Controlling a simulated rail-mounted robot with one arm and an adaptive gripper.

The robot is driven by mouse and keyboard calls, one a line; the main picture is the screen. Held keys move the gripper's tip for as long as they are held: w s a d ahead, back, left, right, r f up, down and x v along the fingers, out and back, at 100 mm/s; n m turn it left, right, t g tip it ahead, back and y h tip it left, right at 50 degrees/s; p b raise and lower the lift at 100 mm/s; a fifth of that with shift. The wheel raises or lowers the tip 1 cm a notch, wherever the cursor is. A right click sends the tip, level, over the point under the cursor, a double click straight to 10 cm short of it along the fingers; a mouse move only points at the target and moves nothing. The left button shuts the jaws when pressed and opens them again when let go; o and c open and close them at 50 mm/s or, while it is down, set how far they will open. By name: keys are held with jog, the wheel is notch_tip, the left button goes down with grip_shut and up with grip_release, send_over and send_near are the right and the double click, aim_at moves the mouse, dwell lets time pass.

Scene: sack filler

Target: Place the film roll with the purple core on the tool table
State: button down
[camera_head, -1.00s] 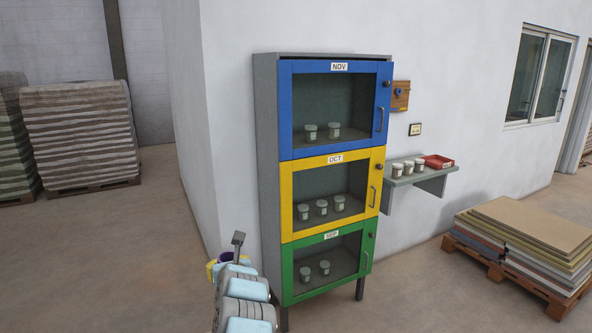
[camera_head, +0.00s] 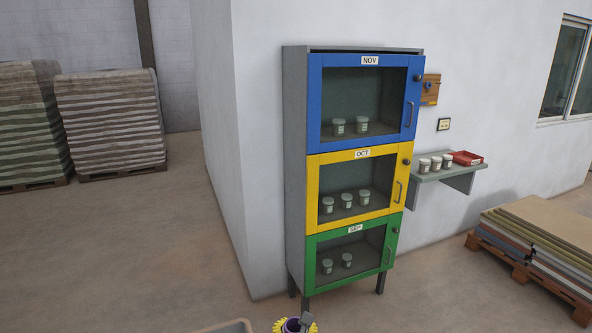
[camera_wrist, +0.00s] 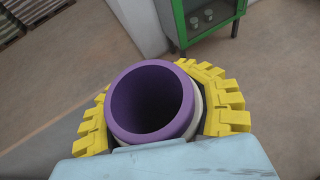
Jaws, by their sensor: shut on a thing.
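The film roll with the purple core (camera_wrist: 112,104) is between the yellow toothed fingers of my gripper (camera_wrist: 160,108) in the wrist view. I look into the open end of its core, and a pale film layer shows around the core. My gripper is shut on the roll. In the head view the purple core (camera_head: 292,325) and a yellow finger (camera_head: 279,325) show only at the bottom edge. The tool table cannot be made out in either view.
A cabinet with blue, yellow and green doors (camera_head: 313,170) stands against the white wall. A wall shelf (camera_head: 450,171) holds jars and a red tray (camera_head: 467,157). A pallet of boards (camera_head: 540,235) is at right, stacked sacks (camera_head: 110,120) at left.

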aim_at(292, 322)
jog(key=s+r+p, duration=0.1)
jog(key=p, duration=0.1)
jog(key=s+r+p, duration=0.1)
jog(key=p, duration=0.2)
jog(key=s+r+p, duration=0.1)
jog(key=p, duration=0.1)
jog(key=shift+a+r, duration=0.3)
jog(key=shift+r, duration=0.1)
jog(key=shift+s+d+r+p, duration=0.5)
jog(key=shift+s+r+p, duration=6.45)
jog(key=shift+p, duration=6.1)
jog(key=w+r, duration=0.5)
jog(key=r, duration=0.1)
jog(key=shift+s, duration=0.1)
